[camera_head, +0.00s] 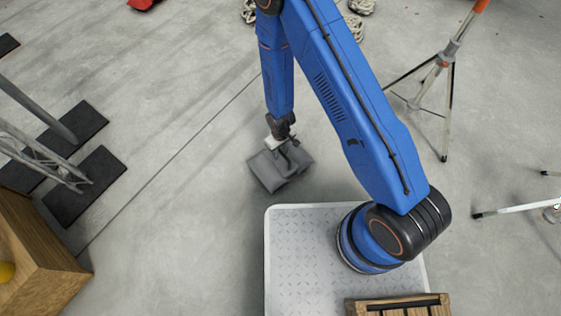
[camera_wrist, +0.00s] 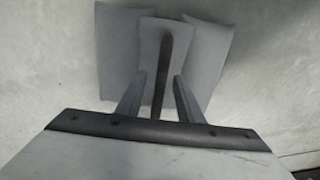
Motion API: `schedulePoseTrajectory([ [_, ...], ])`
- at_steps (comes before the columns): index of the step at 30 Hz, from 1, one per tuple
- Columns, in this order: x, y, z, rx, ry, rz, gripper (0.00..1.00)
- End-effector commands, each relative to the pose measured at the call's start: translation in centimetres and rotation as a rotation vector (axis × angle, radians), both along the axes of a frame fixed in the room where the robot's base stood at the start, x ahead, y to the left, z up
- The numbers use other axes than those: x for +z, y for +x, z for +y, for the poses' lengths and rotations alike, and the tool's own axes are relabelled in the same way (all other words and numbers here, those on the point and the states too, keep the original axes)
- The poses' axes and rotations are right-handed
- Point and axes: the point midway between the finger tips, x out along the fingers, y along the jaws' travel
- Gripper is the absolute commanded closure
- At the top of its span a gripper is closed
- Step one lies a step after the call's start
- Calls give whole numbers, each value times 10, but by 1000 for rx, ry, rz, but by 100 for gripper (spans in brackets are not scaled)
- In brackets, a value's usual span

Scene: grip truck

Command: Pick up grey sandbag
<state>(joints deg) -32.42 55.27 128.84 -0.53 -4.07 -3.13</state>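The grey sandbag (camera_head: 268,173) lies on the concrete floor just beyond my platform in the head view. In the wrist view the sandbag (camera_wrist: 115,45) shows two grey lobes with a dark strap handle (camera_wrist: 163,65) running down its middle. My gripper (camera_wrist: 159,76) is open, with one finger on each side of the strap and a gap to it on both sides. In the head view my gripper (camera_head: 287,152) is right over the bag and covers part of it. I cannot tell how deep the fingertips reach beside the strap.
A wooden box (camera_head: 40,260) stands at the lower left, near dark base plates (camera_head: 88,185) with metal stands. A tripod (camera_head: 440,75) stands at the upper right. Ropes (camera_head: 358,7) lie at the top. A slatted wooden crate (camera_head: 398,306) sits on my platform. Floor around the bag is clear.

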Motion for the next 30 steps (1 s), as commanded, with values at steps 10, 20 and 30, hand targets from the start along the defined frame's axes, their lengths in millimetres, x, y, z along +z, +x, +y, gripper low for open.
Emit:
schedulePoseTrajectory([
  [10, -1, 0, 0, 0, 0, 0, 93],
  [20, 0, 0, 0, 1, 0, 0, 100],
  [30, 0, 0, 0, 1, 0, 0, 100],
])
